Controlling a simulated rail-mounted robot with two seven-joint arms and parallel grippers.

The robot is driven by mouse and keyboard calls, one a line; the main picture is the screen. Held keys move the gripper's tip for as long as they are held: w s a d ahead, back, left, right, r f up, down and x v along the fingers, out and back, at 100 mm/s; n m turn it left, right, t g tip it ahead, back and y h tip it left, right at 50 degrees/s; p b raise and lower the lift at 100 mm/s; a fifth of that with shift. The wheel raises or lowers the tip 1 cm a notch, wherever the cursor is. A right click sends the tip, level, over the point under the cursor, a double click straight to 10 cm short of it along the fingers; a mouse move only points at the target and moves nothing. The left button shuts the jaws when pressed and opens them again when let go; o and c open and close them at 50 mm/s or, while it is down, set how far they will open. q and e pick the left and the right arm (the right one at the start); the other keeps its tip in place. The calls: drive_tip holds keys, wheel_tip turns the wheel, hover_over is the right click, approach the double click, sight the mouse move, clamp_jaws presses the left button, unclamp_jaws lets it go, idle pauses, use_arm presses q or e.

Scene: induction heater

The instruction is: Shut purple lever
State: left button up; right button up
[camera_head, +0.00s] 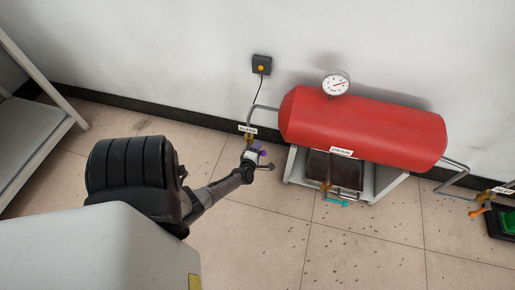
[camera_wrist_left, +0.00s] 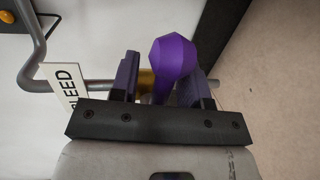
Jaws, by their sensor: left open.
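The purple lever (camera_wrist_left: 172,56) has a faceted knob and shows large in the left wrist view, between the two fingers of my left gripper (camera_wrist_left: 162,82). The fingers stand apart on either side of it, and I cannot tell whether either touches it. In the head view the purple lever (camera_head: 262,152) is a small spot at my left gripper (camera_head: 254,158), below the BLEED label (camera_head: 247,129). The valve body behind the lever is mostly hidden by the gripper. My right gripper is not in view.
A red tank (camera_head: 360,130) with a gauge (camera_head: 336,83) stands to the right on a grey stand. A cyan lever (camera_head: 337,203) hangs below the DRAIN label (camera_head: 341,152). An orange lever (camera_head: 480,211) is at far right. A shelf (camera_head: 38,130) stands left; the floor in front is free.

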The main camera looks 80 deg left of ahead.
use_arm(q)
drive_tip(key=p+v, duration=0.5)
drive_tip(key=v, duration=0.8)
drive_tip(key=shift+d, duration=0.1)
